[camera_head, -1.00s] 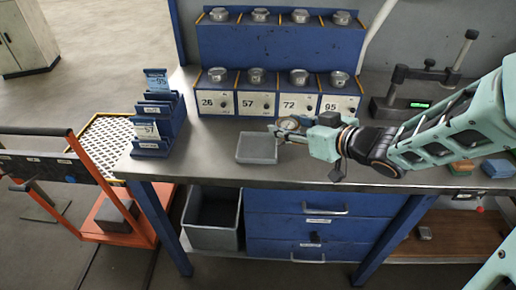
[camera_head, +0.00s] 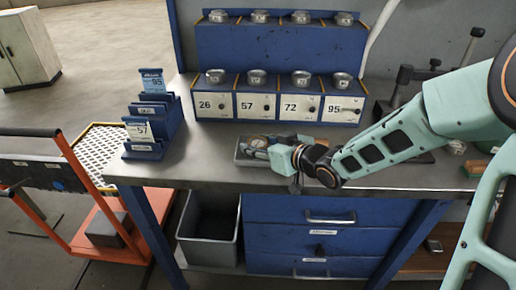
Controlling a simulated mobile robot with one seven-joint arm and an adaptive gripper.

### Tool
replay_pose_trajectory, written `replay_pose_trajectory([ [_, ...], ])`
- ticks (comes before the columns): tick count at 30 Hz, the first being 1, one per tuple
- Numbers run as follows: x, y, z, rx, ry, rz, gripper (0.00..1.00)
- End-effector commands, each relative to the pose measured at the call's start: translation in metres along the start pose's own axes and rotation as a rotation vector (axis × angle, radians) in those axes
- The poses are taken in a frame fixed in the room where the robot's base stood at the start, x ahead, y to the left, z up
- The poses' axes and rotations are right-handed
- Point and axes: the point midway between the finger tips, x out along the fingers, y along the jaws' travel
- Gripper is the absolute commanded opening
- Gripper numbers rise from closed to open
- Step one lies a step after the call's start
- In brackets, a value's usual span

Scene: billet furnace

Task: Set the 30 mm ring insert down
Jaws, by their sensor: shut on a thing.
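My gripper (camera_head: 264,147) is over a small grey tray (camera_head: 242,161) on the steel bench. It is shut on the ring insert (camera_head: 257,142), a small round metal piece with a brownish face. The insert is over or inside the tray. I cannot tell whether it touches the tray floor. My gripper and wrist hide much of the tray's right part.
A blue rack with bins marked 26, 57, 72 and 95 (camera_head: 280,104) stands behind, with several metal rings on top. A blue card holder (camera_head: 153,125) is at left. A measuring stand (camera_head: 405,98) is behind my arm. Bench between tray and card holder is clear.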

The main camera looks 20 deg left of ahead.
Motion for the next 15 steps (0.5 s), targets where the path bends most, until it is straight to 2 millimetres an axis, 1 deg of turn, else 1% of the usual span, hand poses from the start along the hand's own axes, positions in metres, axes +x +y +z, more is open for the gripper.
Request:
replay_pose_trajectory([
  [6,0.0000,-0.0001,-0.0026,-0.002,0.005,0.000,0.00],
  [11,0.0016,-0.0002,0.0015,-0.002,0.005,0.000,0.00],
  [12,0.0013,-0.0003,0.0032,0.000,0.000,0.000,0.45],
  [15,0.0010,-0.0003,0.0027,0.000,0.000,0.000,0.56],
])
